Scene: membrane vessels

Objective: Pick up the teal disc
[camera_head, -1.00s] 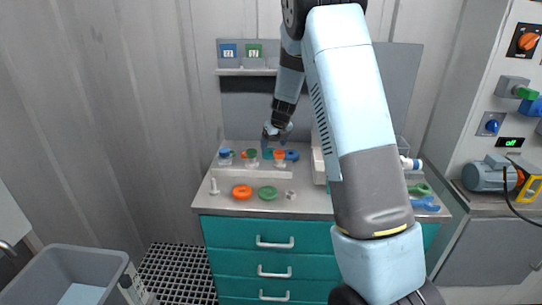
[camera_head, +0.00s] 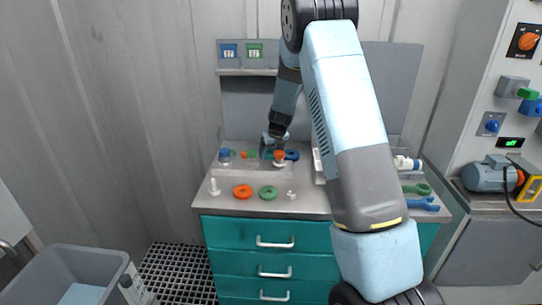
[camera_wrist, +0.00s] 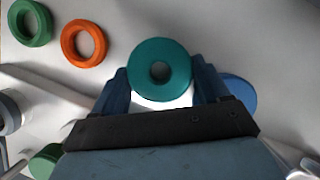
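The teal disc (camera_wrist: 160,52), a ring with a central hole, sits between the two fingers of my gripper (camera_wrist: 160,86) in the wrist view. One finger lies along each side, with slim gaps, so the gripper looks open around the disc. A bright white surface shows just below the disc. In the head view my gripper (camera_head: 271,143) is low over the back of the bench. There it mostly hides the disc, and only a little teal shows by the fingers.
Orange (camera_head: 242,191) and green (camera_head: 268,192) rings lie toward the bench front. Topped posts (camera_head: 225,155) stand left.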

